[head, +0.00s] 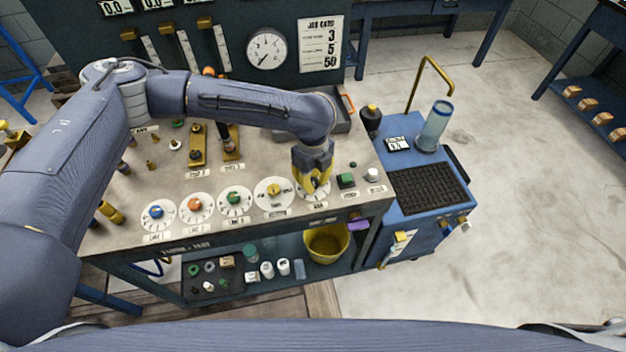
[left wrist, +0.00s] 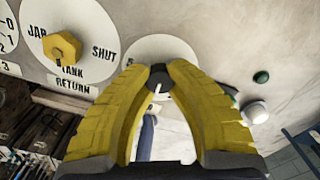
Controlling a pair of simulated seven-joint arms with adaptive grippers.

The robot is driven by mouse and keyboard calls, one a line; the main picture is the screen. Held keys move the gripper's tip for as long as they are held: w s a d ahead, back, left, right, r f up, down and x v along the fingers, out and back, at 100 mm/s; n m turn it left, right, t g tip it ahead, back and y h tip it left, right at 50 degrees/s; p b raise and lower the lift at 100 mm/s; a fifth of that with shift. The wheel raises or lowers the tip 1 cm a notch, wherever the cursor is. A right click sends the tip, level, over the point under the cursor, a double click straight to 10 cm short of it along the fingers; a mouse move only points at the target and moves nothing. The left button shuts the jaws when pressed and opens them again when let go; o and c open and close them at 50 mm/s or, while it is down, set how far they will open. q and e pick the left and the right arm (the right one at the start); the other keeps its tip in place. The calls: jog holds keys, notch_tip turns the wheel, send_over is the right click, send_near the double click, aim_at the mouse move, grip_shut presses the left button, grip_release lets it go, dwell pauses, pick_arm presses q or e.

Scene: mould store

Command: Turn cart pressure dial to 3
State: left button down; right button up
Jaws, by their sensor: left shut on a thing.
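The pressure dial (head: 325,188) is the rightmost white round plate in the row on the bench top. My left gripper (head: 312,183) is over it, pointing down, with its yellow fingers covering most of the plate. In the left wrist view, the fingertips (left wrist: 160,70) are closed on a small dark knob (left wrist: 159,80) with a white pointer line. The dial plate (left wrist: 160,48) shows behind the fingertips, and its numbers are mostly hidden. I cannot read the setting. My right gripper is not in view.
A dial with a yellow knob (head: 274,192) is just left of the gripped one. A green button (head: 346,181) and a white button (head: 371,174) sit close on the right. A blue cart (head: 400,127) stands beside the bench. A gauge (head: 266,49) and a card (head: 320,45) hang behind.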

aim_at(313, 181)
pick_arm(q)
jog(key=shift+m, duration=0.6)
jog(key=c, duration=1.1)
grip_release()
notch_tip(313, 181, up, 12)
